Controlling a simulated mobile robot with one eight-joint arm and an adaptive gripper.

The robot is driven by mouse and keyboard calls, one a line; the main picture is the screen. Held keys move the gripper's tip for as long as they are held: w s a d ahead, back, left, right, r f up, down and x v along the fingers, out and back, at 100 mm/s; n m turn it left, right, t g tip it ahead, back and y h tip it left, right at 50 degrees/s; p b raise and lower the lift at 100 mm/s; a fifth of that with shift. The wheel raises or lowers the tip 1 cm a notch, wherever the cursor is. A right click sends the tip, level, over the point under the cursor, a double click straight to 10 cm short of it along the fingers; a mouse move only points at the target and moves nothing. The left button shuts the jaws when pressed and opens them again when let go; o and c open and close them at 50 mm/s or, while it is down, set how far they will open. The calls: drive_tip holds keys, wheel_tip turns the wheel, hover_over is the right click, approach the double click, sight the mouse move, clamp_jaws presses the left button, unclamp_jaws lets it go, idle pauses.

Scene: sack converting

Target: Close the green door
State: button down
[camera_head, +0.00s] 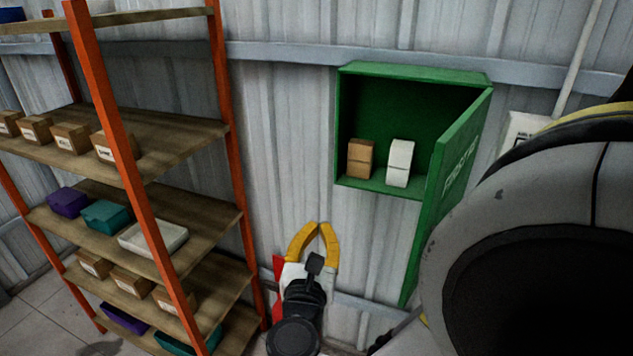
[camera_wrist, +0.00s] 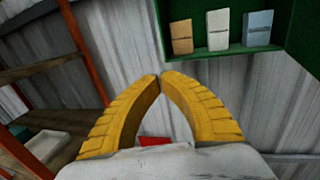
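The green door (camera_head: 447,182) stands open on the right side of a green wall cabinet (camera_head: 415,73), swung out from the wall, with lettering on its face. Inside the cabinet are a brown box (camera_head: 360,158) and a white box (camera_head: 399,163). The wrist view shows the cabinet (camera_wrist: 238,52) at upper right, with a blue-grey box (camera_wrist: 257,27) beside the other two. The door panel is not clear there. My gripper (camera_head: 319,226) is below and left of the cabinet, apart from the door. Its yellow fingertips (camera_wrist: 160,76) meet with nothing between them.
An orange-framed shelf rack (camera_head: 235,165) with boxes and bins fills the left side. A red thing (camera_head: 278,272), mostly hidden, is behind my gripper. A grey wall box (camera_head: 522,128) and pipe are right of the door. The wall below the cabinet looks clear.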

drive_tip(key=w+d+b, duration=0.1)
drive_tip(key=w, duration=1.1)
drive_tip(key=shift+w+d+f+b, duration=0.2)
drive_tip(key=shift+d+f+b, duration=0.1)
drive_tip(key=shift+b, duration=0.05)
drive_tip(key=shift+d, duration=0.1)
idle(0.7)
drive_tip(key=w+d+p, duration=0.1)
drive_tip(key=d, duration=1.2)
drive_tip(key=shift+d, duration=0.4)
